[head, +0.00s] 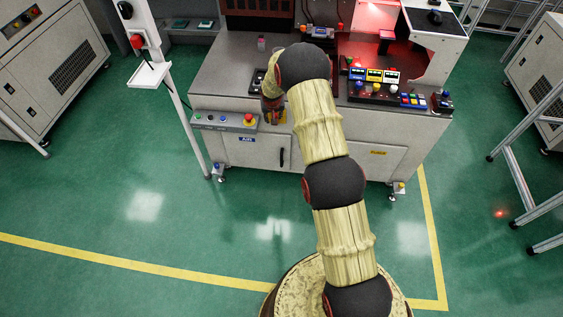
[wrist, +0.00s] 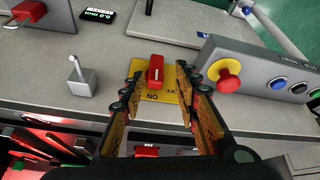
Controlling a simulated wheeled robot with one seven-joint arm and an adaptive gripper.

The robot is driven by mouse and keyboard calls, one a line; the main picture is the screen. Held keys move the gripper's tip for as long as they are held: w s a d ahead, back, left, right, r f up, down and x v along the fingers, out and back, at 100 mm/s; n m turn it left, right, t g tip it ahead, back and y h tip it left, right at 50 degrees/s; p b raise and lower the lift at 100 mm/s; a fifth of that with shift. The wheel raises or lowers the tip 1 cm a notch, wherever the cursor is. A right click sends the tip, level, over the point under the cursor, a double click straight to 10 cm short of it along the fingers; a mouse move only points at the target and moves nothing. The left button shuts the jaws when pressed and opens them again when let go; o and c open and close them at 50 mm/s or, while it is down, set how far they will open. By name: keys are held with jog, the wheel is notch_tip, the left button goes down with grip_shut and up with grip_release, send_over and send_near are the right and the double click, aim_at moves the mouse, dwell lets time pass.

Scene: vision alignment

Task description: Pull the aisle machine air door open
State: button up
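The air door (head: 250,153) is a light grey panel on the machine's front, with a blue AIR label (head: 246,139) and a black upright handle (head: 283,157) near its right edge. It looks closed. I see gaps beside the knob; contact cannot be told.
A control box (head: 222,121) with a red emergency button (wrist: 228,86) on yellow juts out above the door. A grey lever (wrist: 80,76) stands left of the switch. A white post (head: 175,95) stands left of the machine. The green floor before the door is clear.

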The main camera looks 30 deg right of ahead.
notch_tip(320, 180, down, 14)
jog(key=d, duration=0.2)
jog(key=b, duration=0.1)
send_over(282, 160)
jog(key=s+a, duration=0.1)
jog(key=s, duration=0.1)
jog(key=shift+m, duration=0.4)
notch_tip(282, 160, down, 16)
jog(key=shift+w+r, duration=0.1)
jog(key=b+x, duration=0.1)
jog(key=x, duration=0.2)
jog(key=b+x, duration=0.2)
jog(key=x, duration=0.1)
jog(key=shift+a+f, duration=0.1)
jog(key=shift+f, duration=0.15)
jog(key=shift+w+f+b, duration=0.2)
jog(key=shift+f+b, duration=0.35)
jog(key=shift+f, duration=0.15)
jog(key=shift+c, duration=0.8)
grip_shut()
